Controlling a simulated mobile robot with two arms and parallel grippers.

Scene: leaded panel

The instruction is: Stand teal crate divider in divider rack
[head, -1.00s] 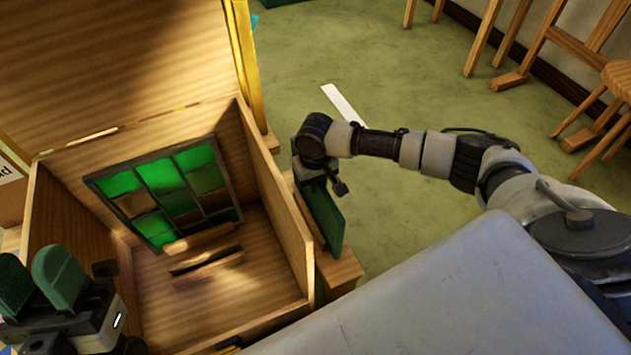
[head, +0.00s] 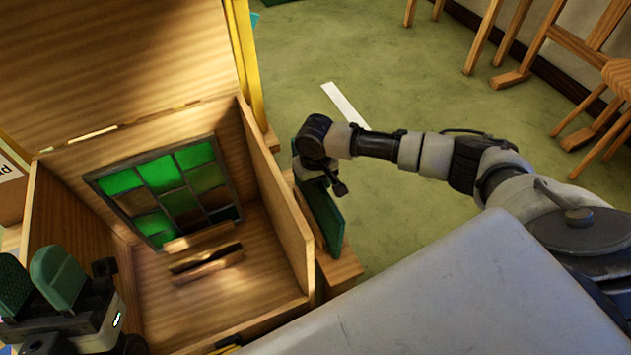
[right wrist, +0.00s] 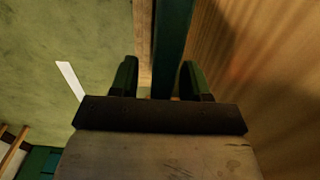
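The teal crate divider (head: 326,219) is a thin dark green-teal panel. It stands on edge, close to upright, over a wooden rack (head: 344,268) along the right outer side of the wooden box. Its lower edge is hidden, so I cannot tell how deep it sits. My right gripper (right wrist: 157,80) is around the divider's upper part. In the right wrist view the divider (right wrist: 172,45) runs between the two fingers, with a clear gap at the left finger. My left gripper (head: 38,280) is at the lower left, its green finger pads apart with nothing between them.
The open wooden box (head: 281,215) holds a leaded panel (head: 165,190) with green panes and a slotted wooden block (head: 205,262). A grey surface (head: 440,290) lies at front right. Green floor is free beyond; easels and a stool (head: 618,80) stand far right.

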